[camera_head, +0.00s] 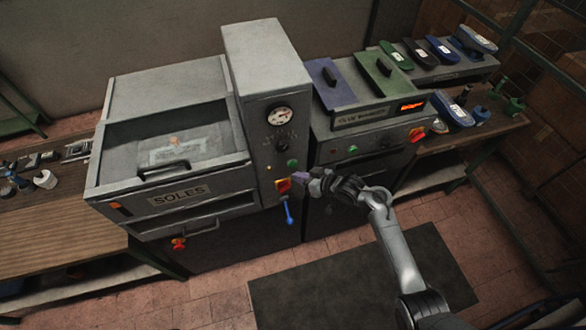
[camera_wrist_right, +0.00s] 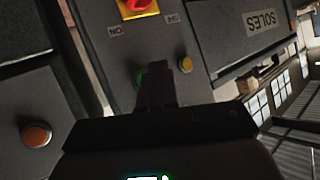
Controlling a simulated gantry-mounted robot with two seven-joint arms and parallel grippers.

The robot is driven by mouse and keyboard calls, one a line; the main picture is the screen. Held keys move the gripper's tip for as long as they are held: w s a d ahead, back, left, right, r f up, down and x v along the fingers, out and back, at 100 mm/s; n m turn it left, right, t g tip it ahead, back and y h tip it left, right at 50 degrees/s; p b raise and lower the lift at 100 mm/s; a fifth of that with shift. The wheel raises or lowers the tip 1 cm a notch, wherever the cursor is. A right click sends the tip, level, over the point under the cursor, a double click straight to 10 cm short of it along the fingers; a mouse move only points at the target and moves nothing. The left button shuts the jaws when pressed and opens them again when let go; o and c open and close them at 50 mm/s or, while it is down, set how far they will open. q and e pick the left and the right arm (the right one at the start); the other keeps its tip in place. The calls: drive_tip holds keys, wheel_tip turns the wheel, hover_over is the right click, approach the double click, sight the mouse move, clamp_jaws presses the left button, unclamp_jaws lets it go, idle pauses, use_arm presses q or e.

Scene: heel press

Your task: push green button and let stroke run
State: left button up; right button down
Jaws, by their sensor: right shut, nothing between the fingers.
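My right gripper (camera_head: 307,181) is shut and empty, just below and right of the button in the head view. In the right wrist view the shut fingers (camera_wrist_right: 157,82) point at the panel and cover part of the green button (camera_wrist_right: 140,78). A yellow button (camera_wrist_right: 186,62) is just beside the fingertips. I cannot tell whether the fingers touch the green button. My left gripper is not in view.
A blue lever (camera_head: 288,212) hangs below the switch. The SOLES unit (camera_head: 180,195) adjoins the column on the left. A second machine (camera_head: 370,140) with an orange display stands to the right, close to my right arm. A dark mat (camera_head: 340,285) lies on the floor.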

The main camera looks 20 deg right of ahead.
sight(293, 164)
drive_tip(key=shift+w, duration=0.6)
idle(0.4)
idle(0.7)
idle(0.6)
drive_tip(key=shift+w+b, duration=0.15)
drive_tip(key=shift+b, duration=0.15)
drive_tip(key=shift+w, duration=0.3)
